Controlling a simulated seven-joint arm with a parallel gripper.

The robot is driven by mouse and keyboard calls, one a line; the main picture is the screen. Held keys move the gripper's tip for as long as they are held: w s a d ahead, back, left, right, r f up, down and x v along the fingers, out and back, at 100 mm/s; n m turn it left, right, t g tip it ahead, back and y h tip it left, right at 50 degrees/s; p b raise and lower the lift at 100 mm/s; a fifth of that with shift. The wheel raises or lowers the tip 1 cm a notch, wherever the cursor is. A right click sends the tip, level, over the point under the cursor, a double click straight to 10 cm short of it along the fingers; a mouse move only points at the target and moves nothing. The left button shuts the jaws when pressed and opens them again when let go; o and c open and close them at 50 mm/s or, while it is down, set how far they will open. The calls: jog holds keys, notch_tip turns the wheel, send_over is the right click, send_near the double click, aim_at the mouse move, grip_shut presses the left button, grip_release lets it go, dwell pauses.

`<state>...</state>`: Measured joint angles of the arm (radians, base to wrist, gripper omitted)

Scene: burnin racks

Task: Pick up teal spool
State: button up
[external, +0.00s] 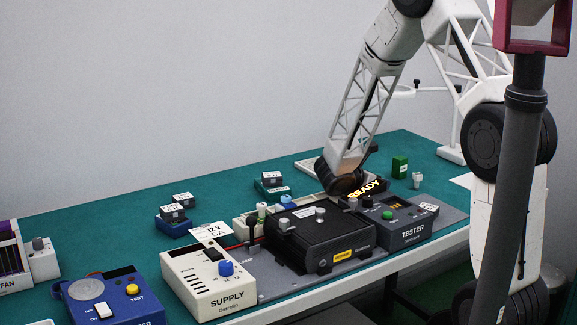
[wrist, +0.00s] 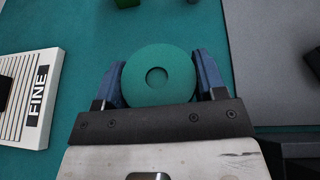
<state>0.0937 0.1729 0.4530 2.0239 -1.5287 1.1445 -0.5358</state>
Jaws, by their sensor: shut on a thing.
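The teal spool (wrist: 158,64), round with a dark centre hole, shows in the wrist view at the upper middle. My gripper (wrist: 160,78) has its two blue fingers on either side of the spool and is shut on it. In the external view my wrist reaches down behind the tester and the black box. The fingers and the spool are hidden there.
A white slatted item marked FINE (wrist: 37,97) lies left of my gripper. In the external view, the tester (external: 400,220), black box (external: 318,240) and white supply (external: 208,280) stand in front of my wrist. A green block (external: 399,167) stands to the right. The back-left green mat (external: 110,215) is mostly clear.

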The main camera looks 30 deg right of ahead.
jog(key=shift+r, duration=5)
jog(key=shift+w, duration=0.1)
